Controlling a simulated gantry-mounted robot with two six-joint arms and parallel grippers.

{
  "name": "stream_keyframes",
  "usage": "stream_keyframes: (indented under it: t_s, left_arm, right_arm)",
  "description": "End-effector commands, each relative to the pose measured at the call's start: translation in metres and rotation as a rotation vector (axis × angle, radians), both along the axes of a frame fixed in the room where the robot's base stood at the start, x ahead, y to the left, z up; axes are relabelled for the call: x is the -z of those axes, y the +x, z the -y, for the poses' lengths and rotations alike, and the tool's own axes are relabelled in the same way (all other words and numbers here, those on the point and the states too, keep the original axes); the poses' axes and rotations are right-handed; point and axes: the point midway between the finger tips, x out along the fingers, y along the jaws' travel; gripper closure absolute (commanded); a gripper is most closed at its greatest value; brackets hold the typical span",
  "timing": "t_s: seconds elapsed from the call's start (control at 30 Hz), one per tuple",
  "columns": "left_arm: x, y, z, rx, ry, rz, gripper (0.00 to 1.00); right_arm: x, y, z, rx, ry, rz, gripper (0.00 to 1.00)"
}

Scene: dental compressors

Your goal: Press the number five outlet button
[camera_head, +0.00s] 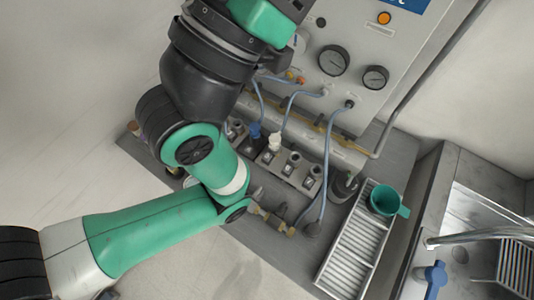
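A row of grey outlet blocks (290,172) sits on the dark bench in front of the compressor cabinet. Their tops carry small round dark fittings or buttons and dark square labels. The numbers are too small to read, so I cannot tell which is number five. A white connector (274,142) and a blue connector (255,130) stand at the back of the row with hoses attached. My green, white and black arm links cross the left and upper middle and hide the left part of the row. Neither gripper's fingertips show.
The cabinet (345,35) carries two gauges (334,60) and an orange lamp (384,18). Blue-grey hoses (326,170) loop down to the bench. A slatted tray (350,255) and green cup (385,200) lie right, beside a sink (480,225). Pale floor is clear at lower middle.

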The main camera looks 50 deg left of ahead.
Motion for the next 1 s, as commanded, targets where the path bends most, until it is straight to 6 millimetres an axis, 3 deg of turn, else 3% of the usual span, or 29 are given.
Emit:
stream_keyframes:
  t_s: [0.03,0.37,1.0]
  left_arm:
    - [0.0000,0.0000,0.0000,0.000,0.000,0.000,0.42]
    - [0.0000,0.0000,0.0000,0.000,0.000,0.000,1.00]
    - [0.0000,0.0000,0.0000,0.000,0.000,0.000,1.00]
  right_arm:
    - [0.0000,0.0000,0.0000,0.000,0.000,0.000,0.50]
    - [0.0000,0.0000,0.0000,0.000,0.000,0.000,0.50]
    - [0.0000,0.0000,0.0000,0.000,0.000,0.000,0.50]
